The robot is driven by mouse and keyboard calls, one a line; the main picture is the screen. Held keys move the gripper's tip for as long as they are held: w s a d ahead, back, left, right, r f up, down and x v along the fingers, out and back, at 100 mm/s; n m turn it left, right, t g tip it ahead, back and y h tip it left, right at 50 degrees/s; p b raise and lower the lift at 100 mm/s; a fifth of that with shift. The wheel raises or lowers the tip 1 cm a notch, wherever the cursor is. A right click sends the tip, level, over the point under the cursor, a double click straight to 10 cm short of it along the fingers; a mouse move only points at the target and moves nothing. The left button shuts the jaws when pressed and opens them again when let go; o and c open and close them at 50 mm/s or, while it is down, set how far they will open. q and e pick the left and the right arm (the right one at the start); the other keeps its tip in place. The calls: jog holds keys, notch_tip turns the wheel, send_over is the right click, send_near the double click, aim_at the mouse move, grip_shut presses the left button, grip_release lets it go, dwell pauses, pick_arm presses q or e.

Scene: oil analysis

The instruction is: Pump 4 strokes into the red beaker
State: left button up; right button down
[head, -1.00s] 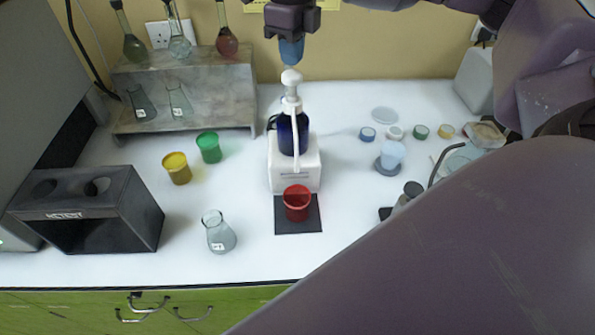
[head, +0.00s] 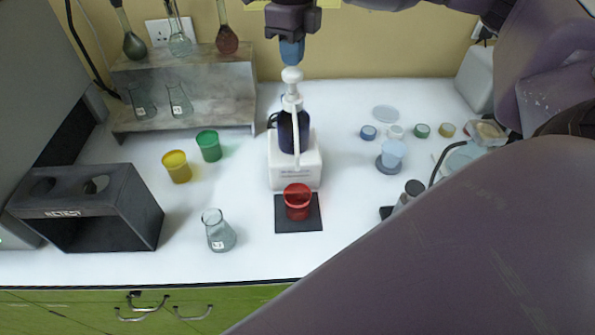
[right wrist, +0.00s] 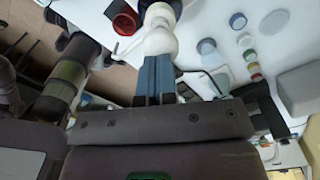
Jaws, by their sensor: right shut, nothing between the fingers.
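The red beaker (head: 297,203) stands upright on a dark square mat (head: 298,226) in front of the pump. The pump bottle (head: 288,132) is dark blue and sits on a white stand (head: 295,172). Its white pump head (head: 292,76) is on top, with a spout tube hanging down toward the beaker. My right gripper (head: 292,52) is shut and empty, pointing down just above the pump head; I cannot tell whether it touches. In the right wrist view the blue fingertips (right wrist: 154,75) are together at the white pump head (right wrist: 160,38), with the red beaker (right wrist: 125,22) beyond. My left gripper is not in view.
A yellow beaker (head: 176,167) and a green beaker (head: 208,146) stand left of the pump. A glass flask (head: 217,231) stands at the front. A dark rack (head: 90,211) is at left, a shelf (head: 185,90) of flasks behind. Small lids and jars are at right. My arm covers the lower right.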

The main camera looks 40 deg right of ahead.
aim_at(293, 71)
jog(key=shift+f+b, duration=1.25)
jog(key=shift+f, duration=0.75)
jog(key=shift+r, duration=0.15)
jog(key=shift+r+p, duration=1.2)
jog(key=shift+r, duration=1.05)
jog(key=shift+f, duration=0.25)
